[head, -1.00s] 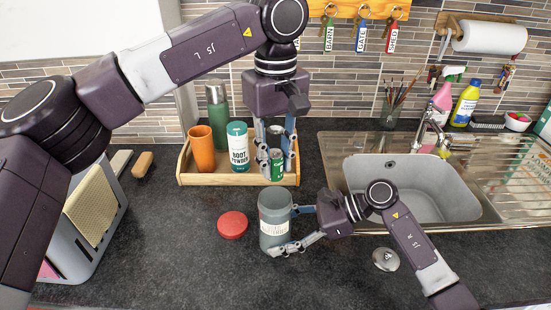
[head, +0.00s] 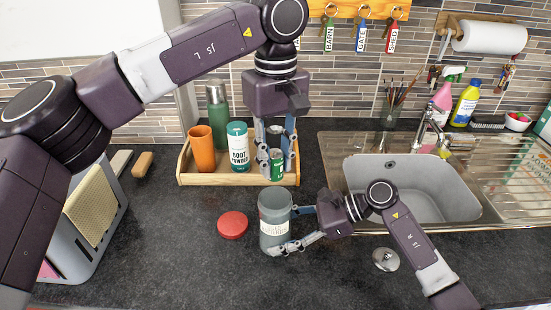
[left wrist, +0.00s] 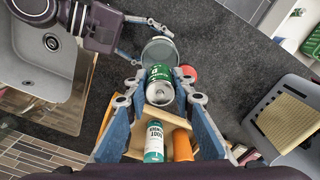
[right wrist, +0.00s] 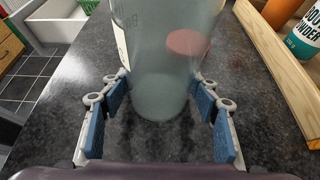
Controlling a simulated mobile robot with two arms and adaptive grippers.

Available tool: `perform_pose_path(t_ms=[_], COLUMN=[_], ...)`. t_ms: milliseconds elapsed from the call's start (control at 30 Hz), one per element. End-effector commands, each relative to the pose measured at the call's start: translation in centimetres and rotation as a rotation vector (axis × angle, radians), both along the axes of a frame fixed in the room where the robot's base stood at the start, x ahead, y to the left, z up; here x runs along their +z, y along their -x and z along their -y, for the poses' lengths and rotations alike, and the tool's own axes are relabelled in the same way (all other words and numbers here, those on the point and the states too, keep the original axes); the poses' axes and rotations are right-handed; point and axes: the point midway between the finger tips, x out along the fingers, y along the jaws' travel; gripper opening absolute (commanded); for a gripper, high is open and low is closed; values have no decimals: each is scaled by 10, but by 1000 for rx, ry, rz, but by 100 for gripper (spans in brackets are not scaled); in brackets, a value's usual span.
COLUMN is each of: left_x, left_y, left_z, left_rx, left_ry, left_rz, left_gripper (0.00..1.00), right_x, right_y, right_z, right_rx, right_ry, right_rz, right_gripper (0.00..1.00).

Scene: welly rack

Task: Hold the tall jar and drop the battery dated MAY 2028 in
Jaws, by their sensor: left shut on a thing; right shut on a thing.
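The tall jar (head: 275,217), grey and see-through with a pale label, stands upright and open on the worktop. My right gripper (head: 285,228) is shut around its side; the right wrist view shows the jar (right wrist: 160,75) between the fingers. My left gripper (head: 277,150) is shut on a green cylinder with a silver end, the battery (head: 277,165), by the tray's front edge. The left wrist view shows the battery (left wrist: 160,82) between the fingers, with the jar (left wrist: 160,50) beyond it. I cannot read a date on it, nor tell if it touches the tray.
The wooden tray (head: 225,181) holds an orange cup (head: 202,148), a boot powder tub (head: 238,150), a green flask (head: 217,112) and another can-like thing behind my left fingers. A red lid (head: 233,224) lies left of the jar. The sink (head: 410,190) is right.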

Motion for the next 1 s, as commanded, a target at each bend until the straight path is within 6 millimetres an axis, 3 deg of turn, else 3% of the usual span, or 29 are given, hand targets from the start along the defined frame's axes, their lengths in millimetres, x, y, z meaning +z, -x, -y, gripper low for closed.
perform_pose_path(t_ms=[567,1000], left_x=[0,-25], left_y=[0,0], left_z=[0,0], left_rx=[0,0], left_ry=[0,0], left_rz=[0,0], left_gripper=[0,0], right_x=[0,0], right_y=[0,0], right_z=[0,0], right_rx=[0,0], right_ry=[0,0], right_rz=[0,0], right_gripper=[40,40])
